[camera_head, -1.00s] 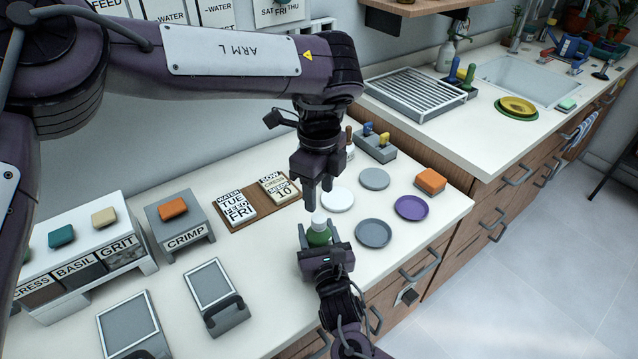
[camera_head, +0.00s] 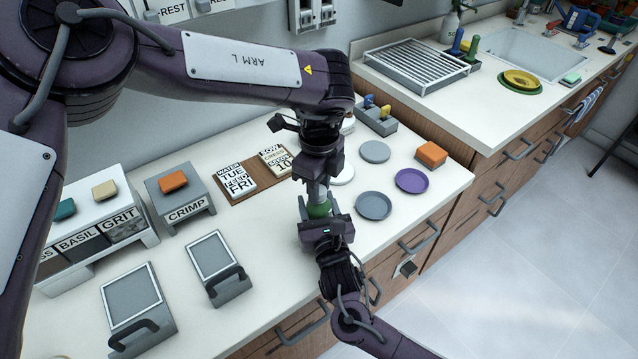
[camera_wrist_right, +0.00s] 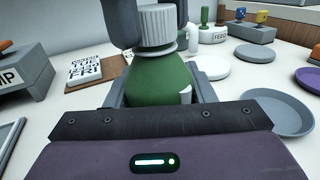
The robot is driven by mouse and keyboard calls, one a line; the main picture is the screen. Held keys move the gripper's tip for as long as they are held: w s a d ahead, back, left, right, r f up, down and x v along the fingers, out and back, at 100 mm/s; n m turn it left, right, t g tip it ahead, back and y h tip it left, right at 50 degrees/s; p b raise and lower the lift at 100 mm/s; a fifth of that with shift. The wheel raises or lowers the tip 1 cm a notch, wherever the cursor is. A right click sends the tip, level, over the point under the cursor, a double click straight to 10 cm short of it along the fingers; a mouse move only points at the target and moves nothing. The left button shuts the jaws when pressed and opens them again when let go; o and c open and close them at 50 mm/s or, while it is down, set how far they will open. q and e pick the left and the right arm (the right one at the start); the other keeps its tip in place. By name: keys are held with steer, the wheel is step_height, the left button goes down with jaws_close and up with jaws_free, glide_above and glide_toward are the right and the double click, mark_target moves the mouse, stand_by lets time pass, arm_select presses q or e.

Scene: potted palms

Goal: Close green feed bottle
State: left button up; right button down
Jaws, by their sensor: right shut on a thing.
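The green feed bottle (camera_head: 318,210) stands upright near the counter's front edge; in the right wrist view its green body (camera_wrist_right: 158,82) and ribbed white cap (camera_wrist_right: 157,28) show clearly. My right gripper (camera_head: 319,207) is shut on the bottle's body from the front, one finger on each side. My left gripper (camera_head: 317,190) points straight down over the bottle. In the right wrist view its dark fingers stand on both sides of the cap, very close to it; whether they press on it I cannot tell. The left gripper hides the cap in the head view.
Grey plates (camera_head: 373,205) and a purple plate (camera_head: 411,181) lie to the right, with an orange block (camera_head: 431,154) beyond. A brown board with cards (camera_head: 236,184) lies behind left. The CRIMP stand (camera_head: 184,200) and a grey tilted-top device (camera_head: 216,265) are further left.

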arm_select(q)
jaws_close()
steer(key=m, duration=0.5)
steer(key=shift+m, duration=0.3)
steer(key=m, duration=0.4)
steer(key=shift+m, duration=0.4)
steer(key=m, duration=1.1)
steer(key=shift+m, duration=0.3)
steer(key=o, duration=0.6)
jaws_free()
steer(key=shift+c, duration=0.2)
